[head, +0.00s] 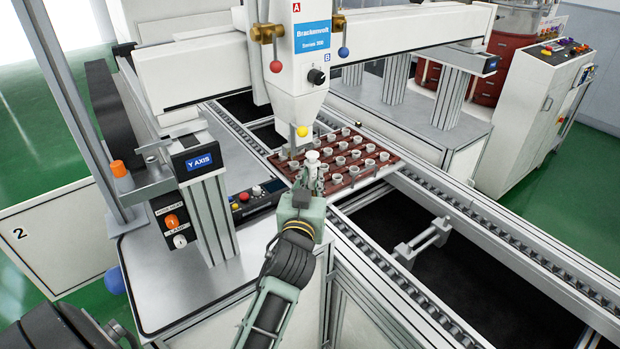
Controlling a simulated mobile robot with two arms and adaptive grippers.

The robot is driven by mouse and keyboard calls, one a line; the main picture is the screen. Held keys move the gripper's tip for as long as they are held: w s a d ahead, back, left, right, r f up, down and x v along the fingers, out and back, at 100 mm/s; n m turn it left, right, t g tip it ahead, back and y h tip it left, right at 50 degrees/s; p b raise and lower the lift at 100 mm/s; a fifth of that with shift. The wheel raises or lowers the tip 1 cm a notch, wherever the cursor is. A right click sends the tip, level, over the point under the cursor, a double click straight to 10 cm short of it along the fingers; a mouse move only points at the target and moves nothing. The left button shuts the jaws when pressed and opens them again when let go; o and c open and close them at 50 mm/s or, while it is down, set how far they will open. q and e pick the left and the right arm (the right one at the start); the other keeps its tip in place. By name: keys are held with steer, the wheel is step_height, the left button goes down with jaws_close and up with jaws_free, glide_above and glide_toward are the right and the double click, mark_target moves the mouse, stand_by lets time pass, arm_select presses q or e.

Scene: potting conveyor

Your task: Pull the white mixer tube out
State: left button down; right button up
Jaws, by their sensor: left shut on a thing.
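The white mixer tube (312,156) shows as a small pale piece at the tips of my left gripper (312,176), below the dispensing head (300,85). The gripper is shut on it, and the fingers hide much of it. A yellow ball knob (302,131) sits on the lower part of the head, just above the tube. I cannot tell whether the tube's upper end still touches the head. My right gripper is not in view.
A red-brown tray (372,176) with several small white cups lies right beside and behind the gripper on the conveyor rails (480,215). A control box (255,200) stands to the left, near the Y AXIS post (212,205). Red (276,67) and blue (343,52) ball levers flank the head.

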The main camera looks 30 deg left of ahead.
arm_select(q)
steer(key=shift+s+d, duration=0.1)
steer(key=shift+d, duration=0.05)
stand_by(0.3)
steer(key=shift+s+d, duration=0.25)
steer(key=shift+d, duration=0.4)
steer(key=shift+s+d, duration=0.25)
steer(key=shift+d, duration=0.35)
